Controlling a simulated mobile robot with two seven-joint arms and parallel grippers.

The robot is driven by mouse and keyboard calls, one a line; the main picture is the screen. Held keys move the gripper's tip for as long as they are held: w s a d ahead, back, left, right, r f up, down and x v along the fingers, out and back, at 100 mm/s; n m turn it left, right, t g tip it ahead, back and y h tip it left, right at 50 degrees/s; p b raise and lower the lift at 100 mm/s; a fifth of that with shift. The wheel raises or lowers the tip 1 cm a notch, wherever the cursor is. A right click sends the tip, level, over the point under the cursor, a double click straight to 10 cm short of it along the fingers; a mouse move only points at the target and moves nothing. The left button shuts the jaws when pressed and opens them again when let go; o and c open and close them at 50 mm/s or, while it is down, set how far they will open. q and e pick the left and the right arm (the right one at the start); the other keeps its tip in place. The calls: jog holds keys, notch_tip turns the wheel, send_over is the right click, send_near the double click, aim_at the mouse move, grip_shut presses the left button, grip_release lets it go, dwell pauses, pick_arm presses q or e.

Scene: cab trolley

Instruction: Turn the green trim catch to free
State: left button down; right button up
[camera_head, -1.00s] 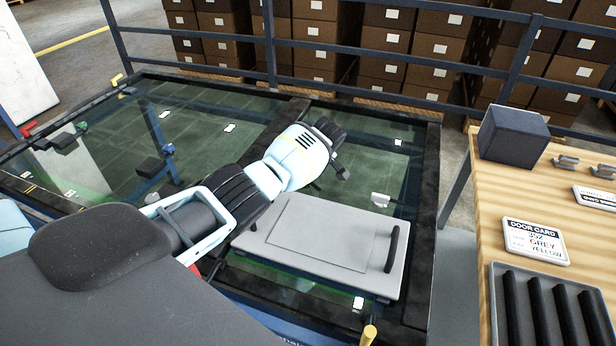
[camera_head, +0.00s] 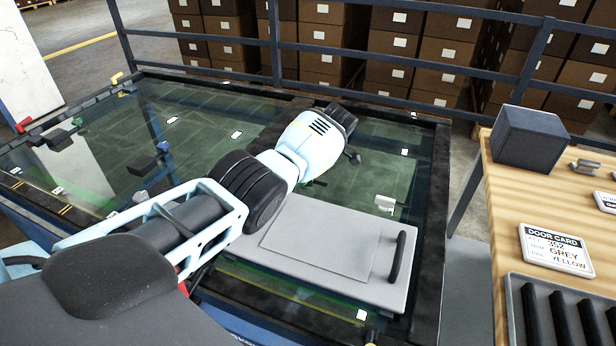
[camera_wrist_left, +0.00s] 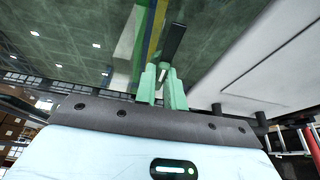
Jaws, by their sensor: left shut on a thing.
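My left arm comes in from the left in the head view and reaches over the glass-topped frame. Its fingertips are hidden there behind my own arm. In the left wrist view my left gripper (camera_wrist_left: 163,80) has pale green fingers closed around a slim dark bar (camera_wrist_left: 174,40), which extends beyond them. I cannot tell which part this bar belongs to. A small green piece (camera_head: 78,122) sits by a dark block (camera_head: 60,139) at the left of the frame; I cannot tell whether it is the green trim catch. My right gripper is not in view.
A grey panel (camera_head: 345,283) with a dark handle (camera_head: 398,257) lies near the arm. Red (camera_head: 23,125) and yellow (camera_head: 118,78) pieces sit around the frame. A wooden table at right holds a dark box (camera_head: 530,140), a door card (camera_head: 555,250) and a slotted tray (camera_head: 512,300).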

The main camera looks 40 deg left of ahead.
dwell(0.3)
pick_arm(q)
jog(key=c, duration=1.5)
grip_release()
jog(key=shift+a, duration=0.1)
jog(key=p+v, duration=0.1)
jog(key=v, duration=0.6)
jog(key=shift+r, duration=0.35)
